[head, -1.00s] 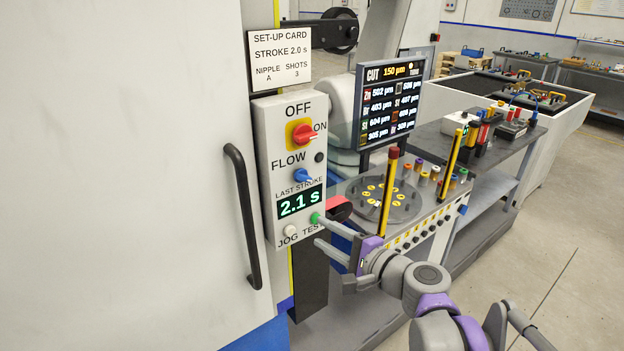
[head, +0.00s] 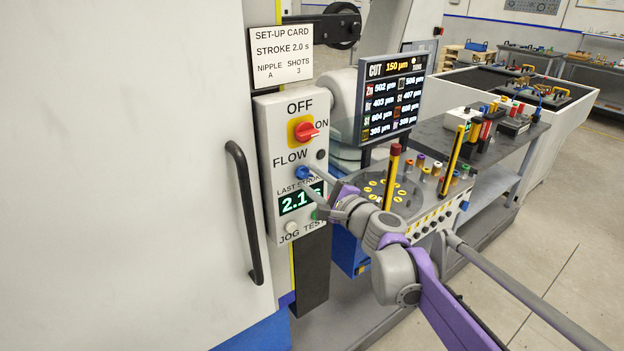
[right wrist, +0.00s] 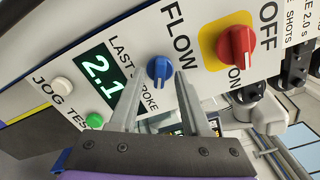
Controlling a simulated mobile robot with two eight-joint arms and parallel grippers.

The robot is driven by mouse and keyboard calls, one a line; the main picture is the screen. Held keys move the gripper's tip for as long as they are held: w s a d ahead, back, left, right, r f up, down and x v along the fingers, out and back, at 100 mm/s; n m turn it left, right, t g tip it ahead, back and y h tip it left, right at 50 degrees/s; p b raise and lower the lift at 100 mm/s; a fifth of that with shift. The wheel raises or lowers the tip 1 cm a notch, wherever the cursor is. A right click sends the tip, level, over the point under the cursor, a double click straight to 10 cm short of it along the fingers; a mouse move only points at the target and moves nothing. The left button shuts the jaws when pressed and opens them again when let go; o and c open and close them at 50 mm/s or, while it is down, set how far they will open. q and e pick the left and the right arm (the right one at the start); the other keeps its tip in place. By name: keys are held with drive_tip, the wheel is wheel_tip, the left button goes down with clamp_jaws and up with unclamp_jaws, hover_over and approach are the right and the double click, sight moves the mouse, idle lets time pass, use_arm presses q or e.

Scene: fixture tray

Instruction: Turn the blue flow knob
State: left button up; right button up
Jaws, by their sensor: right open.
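The blue flow knob (head: 302,173) is on the white control panel (head: 268,225), under the word FLOW. In the right wrist view the blue knob (right wrist: 159,69) shows between and just beyond the fingertips of my right gripper (right wrist: 157,82). That gripper is open. In the head view my right gripper (head: 310,180) is at the panel, its fingers beside the knob and partly over the display. Whether a finger touches the knob I cannot tell. My left gripper is not in view.
Above the knob is the red switch (head: 306,131); below are the 2.1 s display (head: 291,203), a white jog button (head: 291,227) and a green test button (right wrist: 94,121). A black door handle (head: 245,215) is to the left. A round fixture tray (head: 410,205) is to the right.

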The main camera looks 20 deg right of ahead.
drive_tip(key=shift+w+a, duration=0.1)
drive_tip(key=shift+w, duration=0.1)
drive_tip(key=shift+c, duration=0.3)
clamp_jaws()
drive_tip(key=shift+m+p, duration=0.3)
drive_tip(key=shift+m, duration=0.7)
drive_tip(key=shift+o, duration=0.3)
unclamp_jaws()
drive_tip(key=shift+s, duration=0.1)
